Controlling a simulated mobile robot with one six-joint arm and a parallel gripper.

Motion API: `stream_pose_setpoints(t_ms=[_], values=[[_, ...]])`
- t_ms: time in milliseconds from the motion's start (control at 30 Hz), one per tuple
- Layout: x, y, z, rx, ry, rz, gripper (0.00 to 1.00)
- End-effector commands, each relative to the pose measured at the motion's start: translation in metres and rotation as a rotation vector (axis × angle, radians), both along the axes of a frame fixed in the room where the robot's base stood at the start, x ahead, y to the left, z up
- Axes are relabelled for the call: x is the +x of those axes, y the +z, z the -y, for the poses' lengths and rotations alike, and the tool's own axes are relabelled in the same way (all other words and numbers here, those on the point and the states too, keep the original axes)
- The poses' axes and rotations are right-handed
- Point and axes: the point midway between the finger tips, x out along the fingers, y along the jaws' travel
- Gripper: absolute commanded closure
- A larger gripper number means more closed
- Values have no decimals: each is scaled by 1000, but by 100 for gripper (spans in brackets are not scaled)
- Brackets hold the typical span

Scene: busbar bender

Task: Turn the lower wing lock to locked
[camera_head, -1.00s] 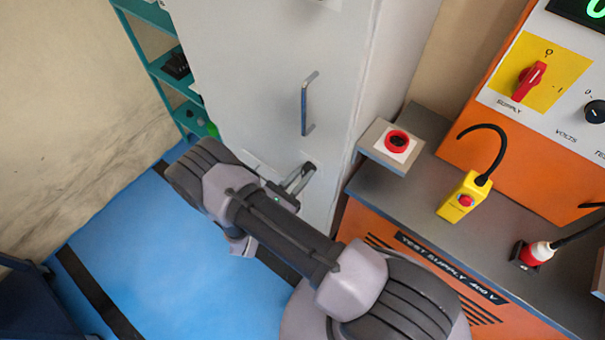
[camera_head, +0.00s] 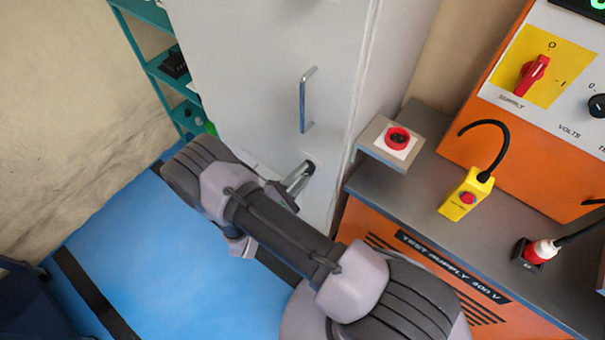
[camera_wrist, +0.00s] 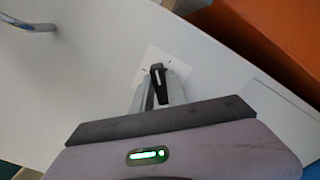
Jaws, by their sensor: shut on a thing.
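The lower wing lock (camera_wrist: 157,74) is a small dark knob with a pale mark, on a white plate (camera_wrist: 150,64) on the pale cabinet door. In the wrist view it sits between the fingertips of my gripper (camera_wrist: 160,88), which are shut on it. The knob stands roughly upright in that view, tilted slightly. In the head view my gripper (camera_head: 305,172) reaches the lower part of the door, and its fingers and my wrist hide most of the lock. I cannot read the marks on the plate.
A metal door handle (camera_head: 307,100) stands out above the lock. To the right are a red button box (camera_head: 398,138), a yellow pendant (camera_head: 465,195) and an orange test supply (camera_head: 420,262). Teal shelves (camera_head: 150,65) stand at left. Blue floor (camera_head: 150,250) is open at lower left.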

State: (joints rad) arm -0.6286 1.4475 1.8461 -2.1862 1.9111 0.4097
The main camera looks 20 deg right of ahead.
Motion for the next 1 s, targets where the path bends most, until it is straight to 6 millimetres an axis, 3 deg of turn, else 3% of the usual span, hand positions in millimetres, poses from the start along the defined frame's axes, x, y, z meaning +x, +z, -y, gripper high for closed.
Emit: stream_pose_setpoints(t_ms=[500, 1000], values=[[0, -4, 0, 269, 0, 369, 100], [0, -4, 0, 404, 0, 555, 100]])
